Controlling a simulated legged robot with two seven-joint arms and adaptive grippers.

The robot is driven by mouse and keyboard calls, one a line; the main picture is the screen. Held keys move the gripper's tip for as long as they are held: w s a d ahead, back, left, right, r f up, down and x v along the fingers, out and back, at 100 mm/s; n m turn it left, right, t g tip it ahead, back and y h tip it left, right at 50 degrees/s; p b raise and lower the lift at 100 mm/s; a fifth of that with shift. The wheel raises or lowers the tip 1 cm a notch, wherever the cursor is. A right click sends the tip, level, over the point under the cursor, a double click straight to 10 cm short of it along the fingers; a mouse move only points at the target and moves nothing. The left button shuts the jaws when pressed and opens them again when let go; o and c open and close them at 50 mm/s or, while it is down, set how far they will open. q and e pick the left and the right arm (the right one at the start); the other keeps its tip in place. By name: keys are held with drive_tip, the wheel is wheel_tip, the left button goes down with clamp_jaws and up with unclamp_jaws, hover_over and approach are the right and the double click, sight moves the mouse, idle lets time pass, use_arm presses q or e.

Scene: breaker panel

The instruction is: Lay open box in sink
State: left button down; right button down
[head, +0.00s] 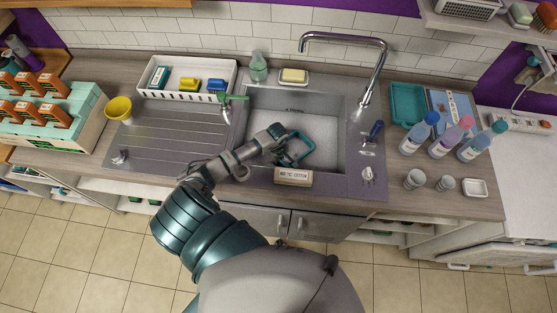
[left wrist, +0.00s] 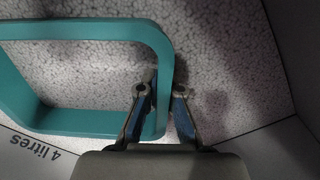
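My left gripper (head: 277,138) reaches into the sink from the left and meets the box's left side in the head view. In the left wrist view, the two fingers (left wrist: 163,95) sit on either side of one wall of the box (left wrist: 90,30), close against it. Whether the box touches the sink floor is hard to tell. My right gripper is not in view.
The tap (head: 350,42) arches over the sink's back right. A labelled block (head: 293,177) stands at the sink's front edge. A white rack (head: 212,72) and yellow cup (head: 119,108) are left; bottles (head: 445,142) and a teal tray (head: 400,105) are right.

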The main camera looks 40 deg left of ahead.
use_arm(q)
drive_tip(key=c, duration=1.3)
unclamp_jaws()
wheel_tip(320, 180, up, 12)
drive_tip(key=shift+s+r+b, duration=0.1)
drive_tip(key=shift+b, duration=0.2)
